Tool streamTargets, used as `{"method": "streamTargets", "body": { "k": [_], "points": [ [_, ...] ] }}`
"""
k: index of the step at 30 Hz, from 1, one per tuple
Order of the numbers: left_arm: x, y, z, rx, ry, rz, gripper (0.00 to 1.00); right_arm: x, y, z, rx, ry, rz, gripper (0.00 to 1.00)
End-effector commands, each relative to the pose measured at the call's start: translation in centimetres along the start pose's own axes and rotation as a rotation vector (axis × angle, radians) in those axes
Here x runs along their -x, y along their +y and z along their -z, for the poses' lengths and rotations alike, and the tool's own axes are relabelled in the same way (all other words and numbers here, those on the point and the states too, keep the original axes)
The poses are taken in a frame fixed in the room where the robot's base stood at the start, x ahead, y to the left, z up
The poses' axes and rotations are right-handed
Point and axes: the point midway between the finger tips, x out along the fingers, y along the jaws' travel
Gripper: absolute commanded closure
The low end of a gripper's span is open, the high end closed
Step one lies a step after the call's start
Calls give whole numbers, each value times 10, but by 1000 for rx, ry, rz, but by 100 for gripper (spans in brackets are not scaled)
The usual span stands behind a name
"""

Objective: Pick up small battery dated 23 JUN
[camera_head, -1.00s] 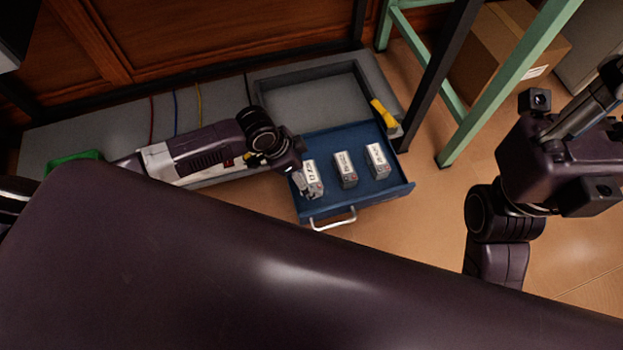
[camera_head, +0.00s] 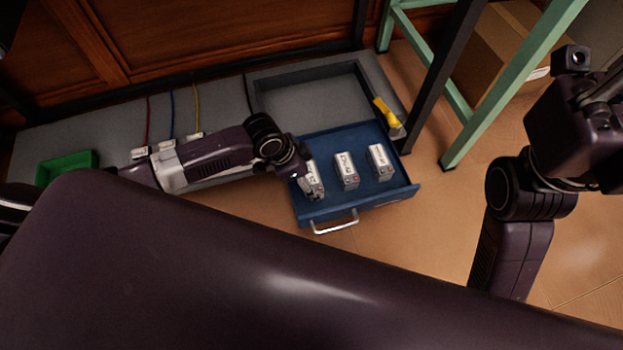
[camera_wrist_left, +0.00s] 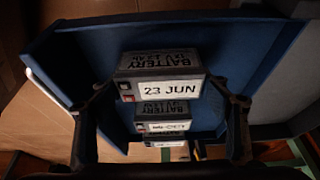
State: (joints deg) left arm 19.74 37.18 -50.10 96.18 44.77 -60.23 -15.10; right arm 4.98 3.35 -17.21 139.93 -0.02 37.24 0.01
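The battery labelled 23 JUN (camera_wrist_left: 163,88) is nearest in the left wrist view, standing in the open blue drawer (camera_head: 368,203). In the head view it is the leftmost battery (camera_head: 315,182), partly covered by my left gripper (camera_head: 304,187). The left gripper's spread fingers (camera_wrist_left: 161,84) lie on either side of this battery, tips close to its sides. Contact is not clear. Two other batteries, a middle one (camera_head: 346,172) and a right one (camera_head: 380,163), stand apart in the drawer. My right arm is at the right, but its fingertips are not visible.
A grey bench (camera_head: 225,108) with an empty recess lies behind the drawer. A yellow-handled tool (camera_head: 385,112) lies right of the recess. A green tray (camera_head: 66,165) is at the left. A green frame (camera_head: 512,83) and cardboard box (camera_head: 497,50) stand at the right.

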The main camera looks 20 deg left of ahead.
Motion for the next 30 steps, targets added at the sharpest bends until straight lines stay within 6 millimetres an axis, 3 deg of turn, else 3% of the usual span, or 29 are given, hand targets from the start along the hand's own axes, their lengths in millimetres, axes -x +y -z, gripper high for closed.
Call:
{"method": "streamTargets", "body": {
  "k": [2,9,22,30],
  "points": [
    [0,0,0,0,0,0,48,0,0,0,0,0,0,85],
    [0,0,0,0,-1,0,75,0,0,0,0,0,0,85],
    [9,-1,5,-1,4,1,75,-4,1,1,-1,2,-2,85],
    [46,-2,21,-1,5,3,75,8,4,-8,-9,-82,-31,85]
  ]
}}
